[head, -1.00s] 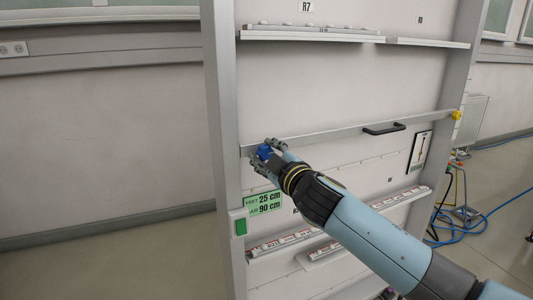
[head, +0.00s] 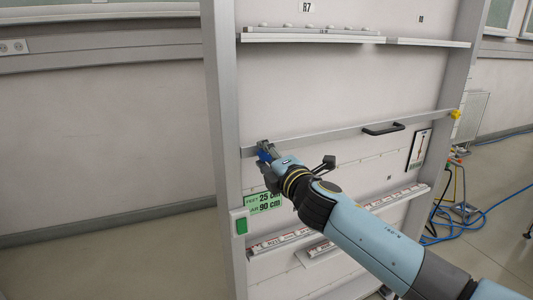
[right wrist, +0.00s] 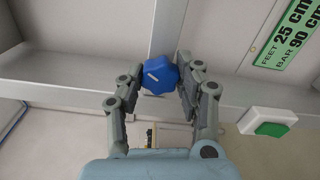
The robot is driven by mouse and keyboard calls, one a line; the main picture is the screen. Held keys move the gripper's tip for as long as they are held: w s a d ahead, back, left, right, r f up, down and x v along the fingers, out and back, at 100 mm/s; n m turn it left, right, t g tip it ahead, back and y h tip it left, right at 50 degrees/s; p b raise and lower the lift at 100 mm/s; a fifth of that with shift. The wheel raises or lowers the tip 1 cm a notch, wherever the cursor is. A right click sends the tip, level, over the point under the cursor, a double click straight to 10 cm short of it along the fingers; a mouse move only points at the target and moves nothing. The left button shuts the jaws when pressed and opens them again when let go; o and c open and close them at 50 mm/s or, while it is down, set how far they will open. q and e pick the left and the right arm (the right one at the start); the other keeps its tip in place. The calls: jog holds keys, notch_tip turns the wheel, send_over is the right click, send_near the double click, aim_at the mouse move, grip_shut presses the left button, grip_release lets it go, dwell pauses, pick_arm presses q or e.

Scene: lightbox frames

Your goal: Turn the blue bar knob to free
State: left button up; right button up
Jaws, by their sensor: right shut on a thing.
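The blue bar knob (head: 264,156) sits at the left end of the grey horizontal bar (head: 345,134), close to the left upright of the frame. In the right wrist view the knob (right wrist: 160,75) is a lobed blue knob with a short white mark on its face. My right gripper (head: 267,160) is at the knob, partly covering it in the head view. In the right wrist view its two fingers (right wrist: 158,73) are on either side of the knob, shut on it. My left gripper is not in view.
A black handle (head: 383,129) is on the bar, and a yellow part (head: 456,115) is at its right end. A green label (head: 262,202) and green button (head: 241,226) are below the knob. Blue cable (head: 487,212) lies on the floor at right.

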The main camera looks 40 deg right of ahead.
jog(key=n+p, duration=0.1)
jog(key=n, duration=0.5)
jog(key=shift+r+n, duration=0.1)
jog(key=shift+n, duration=0.2)
dwell(0.4)
jog(key=o, duration=1.2)
jog(key=shift+c, duration=0.2)
jog(key=shift+s, duration=0.15)
jog(key=s+a, duration=0.2)
jog(key=s, duration=0.9)
jog(key=shift+s, duration=0.25)
